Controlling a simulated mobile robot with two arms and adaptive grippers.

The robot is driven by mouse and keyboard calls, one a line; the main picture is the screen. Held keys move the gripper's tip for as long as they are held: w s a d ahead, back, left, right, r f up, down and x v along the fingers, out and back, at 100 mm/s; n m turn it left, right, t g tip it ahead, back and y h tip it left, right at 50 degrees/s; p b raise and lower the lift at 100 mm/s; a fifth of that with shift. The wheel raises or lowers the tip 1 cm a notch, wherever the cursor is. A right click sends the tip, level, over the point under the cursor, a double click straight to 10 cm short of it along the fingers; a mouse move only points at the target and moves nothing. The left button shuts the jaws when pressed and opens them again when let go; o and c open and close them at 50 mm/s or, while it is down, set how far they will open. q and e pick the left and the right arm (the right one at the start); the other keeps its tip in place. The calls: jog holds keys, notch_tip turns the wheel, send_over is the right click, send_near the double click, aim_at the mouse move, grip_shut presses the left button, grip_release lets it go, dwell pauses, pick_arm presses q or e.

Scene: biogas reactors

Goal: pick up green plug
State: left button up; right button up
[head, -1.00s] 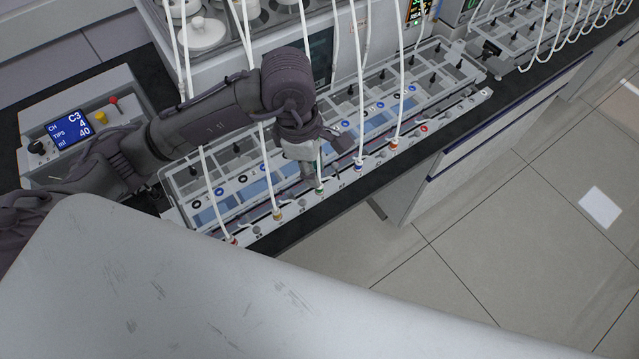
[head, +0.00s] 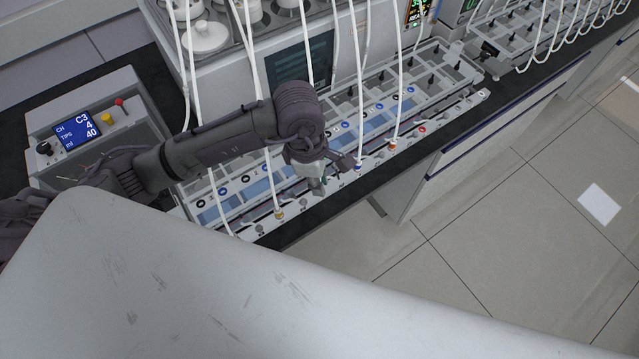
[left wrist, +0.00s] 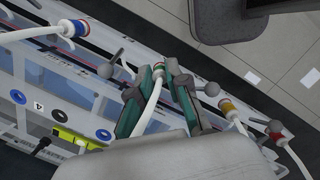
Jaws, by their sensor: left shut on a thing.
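My left gripper (head: 316,187) is at the front edge of the rack, between the yellow-banded plug and the blue plug. In the left wrist view its two fingers (left wrist: 158,82) have teal pads and are closed in around a white hose. The green plug (left wrist: 158,68) sits at the top end of that hose between the fingertips. Its green is hard to separate from the teal pads. In the head view the gripper mostly hides the plug. I cannot tell whether the plug is seated in its port or lifted clear. My right gripper is in neither view.
White hoses hang close around my arm. A control box (head: 88,125) stands at the left. Open floor (head: 480,240) lies in front.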

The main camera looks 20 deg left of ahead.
pick_arm(q)
jog(key=shift+r, duration=0.15)
jog(key=shift+w+r+b, duration=0.1)
jog(key=shift+r+b, duration=0.2)
jog(key=r+b, duration=0.1)
jog(key=d+r, duration=0.1)
jog(key=r, duration=0.1)
jog(key=shift+r+b, duration=0.25)
jog(key=shift+b, duration=0.1)
jog(key=w+d+r+b, duration=0.1)
jog(key=d+r+b, duration=0.2)
jog(key=d+r, duration=0.3)
jog(key=d, duration=0.4)
jog(key=shift+d+r, duration=0.3)
jog(key=shift+r, duration=0.05)
jog(key=shift+w+r, duration=0.15)
jog(key=shift+r, duration=0.3)
jog(key=shift+r+p, duration=0.3)
jog(key=shift+r, duration=0.75)
